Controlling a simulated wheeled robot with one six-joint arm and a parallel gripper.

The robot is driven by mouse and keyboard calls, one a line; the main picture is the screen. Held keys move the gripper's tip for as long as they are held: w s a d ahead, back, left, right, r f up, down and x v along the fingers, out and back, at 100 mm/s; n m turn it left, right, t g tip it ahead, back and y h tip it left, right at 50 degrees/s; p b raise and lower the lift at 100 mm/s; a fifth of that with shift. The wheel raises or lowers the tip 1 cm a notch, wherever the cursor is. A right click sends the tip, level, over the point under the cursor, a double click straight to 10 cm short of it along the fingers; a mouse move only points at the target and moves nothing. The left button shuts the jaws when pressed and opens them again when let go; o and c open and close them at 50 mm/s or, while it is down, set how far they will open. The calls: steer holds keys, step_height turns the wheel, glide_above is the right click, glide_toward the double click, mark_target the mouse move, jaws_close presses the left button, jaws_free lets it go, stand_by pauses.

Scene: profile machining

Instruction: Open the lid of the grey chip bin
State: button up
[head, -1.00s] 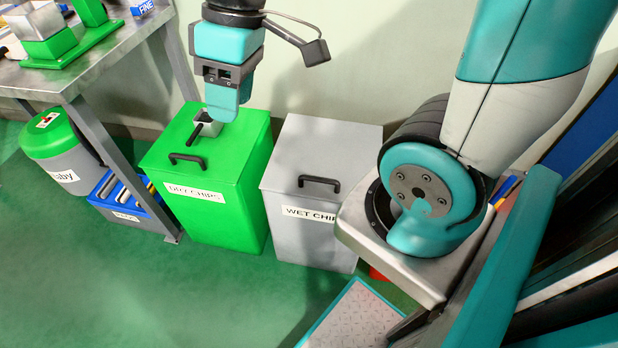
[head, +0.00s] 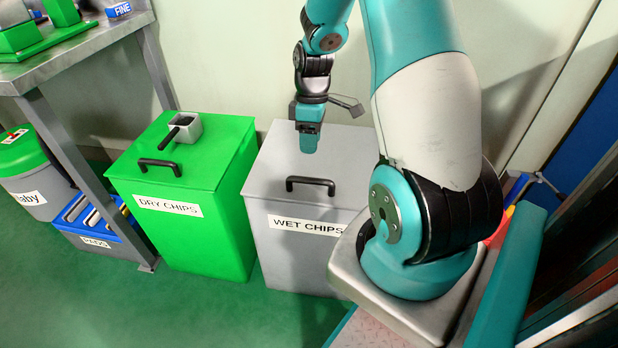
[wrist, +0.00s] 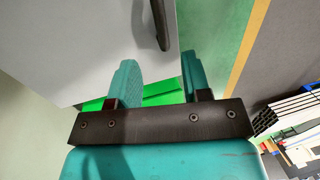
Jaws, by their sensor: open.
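The grey chip bin (head: 268,238) stands in the middle of the head view, labelled WET CHIPS, with its flat lid (head: 262,172) shut. A black bar handle (head: 311,186) sits at the front of the lid. My gripper (head: 308,150) hangs above the lid, pointing down, behind the handle in the head view. In the wrist view the two teal fingers (wrist: 160,80) are apart with nothing between them, and the handle (wrist: 160,24) shows beyond the fingertips, not between them.
The green DRY CHIPS bin (head: 210,235) stands just left, with a grey scoop (head: 185,130) on its lid. A metal workbench (head: 85,50) and blue PADS box (head: 95,225) are farther left. The wall is close behind. Green floor in front is clear.

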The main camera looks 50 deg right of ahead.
steer(key=f, duration=0.3)
steer(key=a+f+b, duration=0.1)
steer(key=f, duration=0.2)
steer(key=s+f+b, duration=0.1)
steer(key=f, duration=0.2)
steer(key=shift+a+f, duration=0.2)
steer(key=shift+a, duration=0.15)
jaws_close()
